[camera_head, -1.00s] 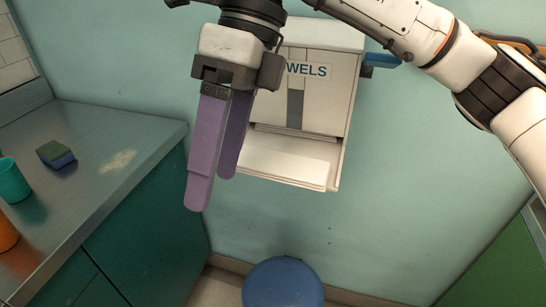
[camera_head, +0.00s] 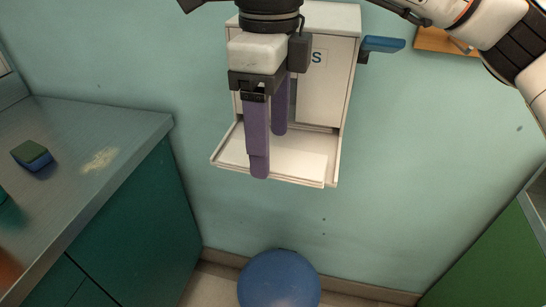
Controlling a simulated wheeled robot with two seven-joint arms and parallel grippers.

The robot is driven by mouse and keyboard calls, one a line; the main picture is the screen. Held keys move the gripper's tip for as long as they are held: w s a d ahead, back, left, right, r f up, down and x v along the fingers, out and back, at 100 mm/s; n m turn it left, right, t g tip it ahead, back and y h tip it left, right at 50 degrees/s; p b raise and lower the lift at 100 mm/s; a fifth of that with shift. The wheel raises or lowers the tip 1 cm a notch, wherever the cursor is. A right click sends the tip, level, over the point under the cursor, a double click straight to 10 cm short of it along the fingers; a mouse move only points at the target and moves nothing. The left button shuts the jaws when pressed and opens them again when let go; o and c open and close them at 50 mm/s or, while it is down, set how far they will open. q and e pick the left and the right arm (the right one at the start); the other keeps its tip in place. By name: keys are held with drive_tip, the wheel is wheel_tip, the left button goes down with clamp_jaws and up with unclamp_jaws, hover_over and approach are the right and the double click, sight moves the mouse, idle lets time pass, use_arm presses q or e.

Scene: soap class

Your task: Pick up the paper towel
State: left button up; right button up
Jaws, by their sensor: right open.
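A white towel dispenser (camera_head: 325,85) hangs on the teal wall, with a blue lever (camera_head: 383,44) on its right side. A white paper towel (camera_head: 300,163) appears to lie flat in the open tray (camera_head: 331,172) at its bottom. My right gripper (camera_head: 268,155) has purple fingers pointing down in front of the dispenser and over the left part of the tray. The fingers are apart with nothing seen between them. The gripper hides the dispenser's left side and most of its lettering. My left gripper is not in view.
A grey counter (camera_head: 60,215) on teal cabinets stands at left, with a green and blue sponge (camera_head: 32,156) on it. A round blue thing (camera_head: 279,283) stands on the floor below the dispenser. A green surface (camera_head: 490,265) is at lower right. The wall under the tray is clear.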

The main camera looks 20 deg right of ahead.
wheel_tip(320, 180, down, 2)
drive_tip(key=shift+c, duration=0.2)
drive_tip(key=c, duration=1.1)
drive_tip(key=shift+o, duration=0.2)
drive_tip(key=shift+r, duration=0.1)
